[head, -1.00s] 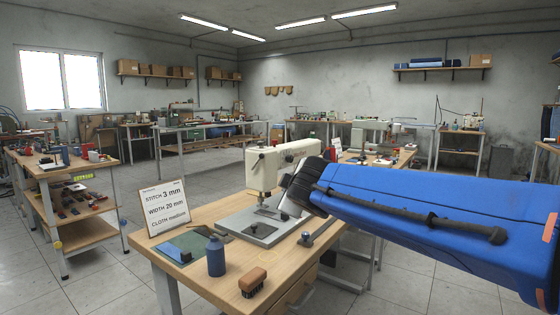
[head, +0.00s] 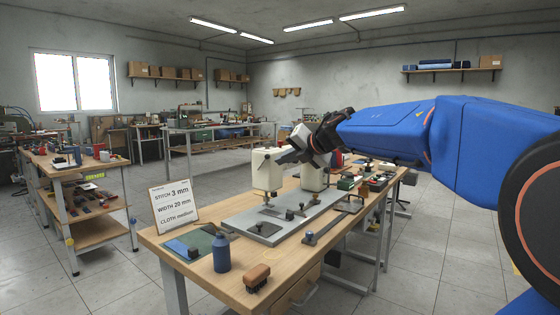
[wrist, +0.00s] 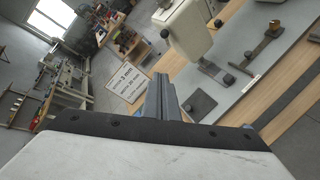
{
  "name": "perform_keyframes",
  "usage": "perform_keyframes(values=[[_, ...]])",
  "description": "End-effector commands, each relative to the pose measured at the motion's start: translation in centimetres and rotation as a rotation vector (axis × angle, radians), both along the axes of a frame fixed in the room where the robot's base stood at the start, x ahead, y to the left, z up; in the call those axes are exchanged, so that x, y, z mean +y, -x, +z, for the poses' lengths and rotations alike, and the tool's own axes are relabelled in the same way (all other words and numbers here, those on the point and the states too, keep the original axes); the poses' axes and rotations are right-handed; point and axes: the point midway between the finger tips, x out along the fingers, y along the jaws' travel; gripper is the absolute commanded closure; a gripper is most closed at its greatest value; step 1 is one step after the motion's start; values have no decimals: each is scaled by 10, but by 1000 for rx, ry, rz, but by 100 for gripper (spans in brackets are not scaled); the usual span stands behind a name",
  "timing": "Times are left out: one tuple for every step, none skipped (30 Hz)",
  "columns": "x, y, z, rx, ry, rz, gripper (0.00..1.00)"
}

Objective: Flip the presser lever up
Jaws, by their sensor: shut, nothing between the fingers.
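The white sewing machine (head: 266,172) stands on a grey bed plate (head: 240,224) on the wooden table. Its head (wrist: 190,32) also shows at the top of the wrist view, with the presser foot area (wrist: 209,67) below it. I cannot make out the presser lever; my gripper and arm cover part of the machine's upper body in the head view. My gripper (head: 281,159) is shut and empty, its fingers slanting down-left in front of the machine's upper part. In the wrist view my shut fingers (wrist: 164,80) are left of the machine head; contact is not visible.
A sign card (head: 176,207) stands at the table's left. Small parts (head: 367,182) crowd the table's right end.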

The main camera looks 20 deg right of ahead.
Motion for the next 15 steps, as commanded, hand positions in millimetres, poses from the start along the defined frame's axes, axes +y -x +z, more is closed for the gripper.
perform_keyframes(values=[[0,-2,-2,4,6,4,100],[1,-3,-3,5,8,5,100],[2,-6,-4,5,8,5,100],[3,-8,-5,4,7,6,100],[4,-11,-7,4,7,6,100],[6,-15,-9,4,7,5,100],[8,-19,-11,4,7,5,100],[10,-23,-13,4,7,6,100],[13,-29,-16,5,7,7,100],[15,-33,-18,4,7,6,100],[16,-37,-20,4,7,5,100],[19,-43,-24,5,7,5,100],[21,-48,-26,5,6,6,100],[23,-52,-28,5,6,6,100],[25,-58,-31,4,6,4,100]])
